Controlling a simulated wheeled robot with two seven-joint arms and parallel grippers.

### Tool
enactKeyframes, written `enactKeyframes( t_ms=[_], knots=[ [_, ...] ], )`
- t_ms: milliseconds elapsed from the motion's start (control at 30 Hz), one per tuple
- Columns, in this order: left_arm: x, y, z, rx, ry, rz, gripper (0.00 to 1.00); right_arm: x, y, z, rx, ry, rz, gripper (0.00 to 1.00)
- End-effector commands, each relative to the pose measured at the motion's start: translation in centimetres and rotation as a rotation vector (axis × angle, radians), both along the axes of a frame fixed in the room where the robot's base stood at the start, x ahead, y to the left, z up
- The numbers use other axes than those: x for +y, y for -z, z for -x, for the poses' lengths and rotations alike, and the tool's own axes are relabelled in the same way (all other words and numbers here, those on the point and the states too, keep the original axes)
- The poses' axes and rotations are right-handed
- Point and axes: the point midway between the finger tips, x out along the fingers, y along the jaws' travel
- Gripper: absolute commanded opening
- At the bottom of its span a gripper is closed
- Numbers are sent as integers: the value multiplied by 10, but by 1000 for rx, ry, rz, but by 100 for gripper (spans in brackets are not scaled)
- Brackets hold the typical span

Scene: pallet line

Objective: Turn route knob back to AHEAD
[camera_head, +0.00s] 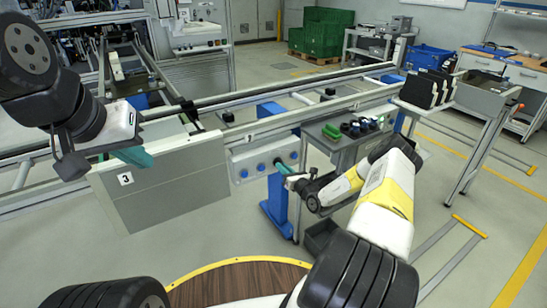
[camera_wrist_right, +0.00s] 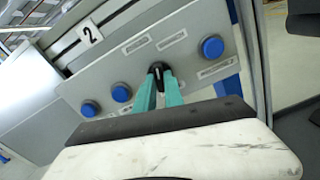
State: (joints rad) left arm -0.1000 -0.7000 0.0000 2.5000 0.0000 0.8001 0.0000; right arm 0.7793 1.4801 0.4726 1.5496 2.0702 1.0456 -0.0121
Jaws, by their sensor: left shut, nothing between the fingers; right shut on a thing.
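The route knob (camera_wrist_right: 157,67) is small and black on a light grey panel (camera_wrist_right: 185,60) in the right wrist view. My right gripper (camera_wrist_right: 159,80) has its teal fingers shut on the knob, one on each side. In the head view my right gripper (camera_head: 281,168) reaches the front of the same panel (camera_head: 268,154), and I cannot make out the knob there. The small labels around the knob are too blurred to read.
Blue buttons flank the knob: one to the right (camera_wrist_right: 212,47), two to the left (camera_wrist_right: 121,93). A plate marked 3 (camera_head: 165,190) hangs on the conveyor frame (camera_head: 230,128). A grey table with several small items (camera_head: 350,128) stands behind my right arm.

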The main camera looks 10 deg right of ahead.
Motion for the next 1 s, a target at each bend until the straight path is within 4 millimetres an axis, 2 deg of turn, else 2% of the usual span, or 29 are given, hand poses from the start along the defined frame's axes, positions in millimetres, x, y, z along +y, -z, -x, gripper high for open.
enactKeyframes(
  t_ms=[400, 1000],
  knots=[
    [0, 0, 0, 0, 0, 0, 0, -1, 2, 1, -75, 0, 216, 0],
    [0, 0, 0, 0, 0, 0, 0, -1, 1, 1, -92, 0, 261, 0]
  ],
)
